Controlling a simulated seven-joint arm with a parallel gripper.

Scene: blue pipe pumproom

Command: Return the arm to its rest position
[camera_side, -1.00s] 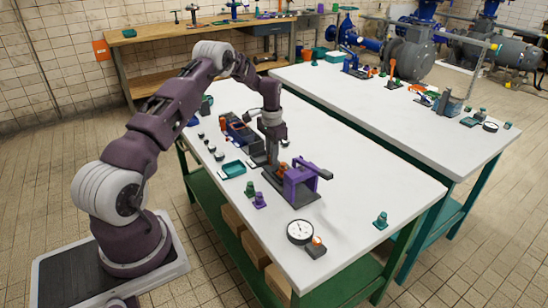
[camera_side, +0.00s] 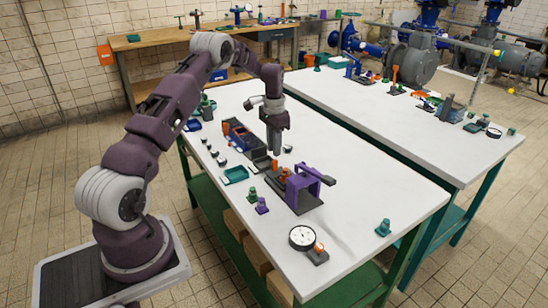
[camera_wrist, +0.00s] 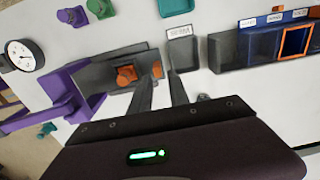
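My gripper (camera_side: 274,150) hangs above the white table, pointing down, behind and slightly left of the purple clamp fixture (camera_side: 303,183). Its two fingers (camera_wrist: 160,92) show in the wrist view with a gap between them, and nothing is held there. My arm is bent, reaching from its base at lower left out over the table. An orange part (camera_side: 285,173) sits in the grey block beside the purple clamp; it also shows in the wrist view (camera_wrist: 127,74).
A dial gauge (camera_side: 302,237), green and purple pieces (camera_side: 262,205), a teal tray (camera_side: 235,175) and a compartment bin (camera_side: 240,137) stand on the white table (camera_side: 360,190). The table's middle right is mostly clear. A second table (camera_side: 440,150) stands behind.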

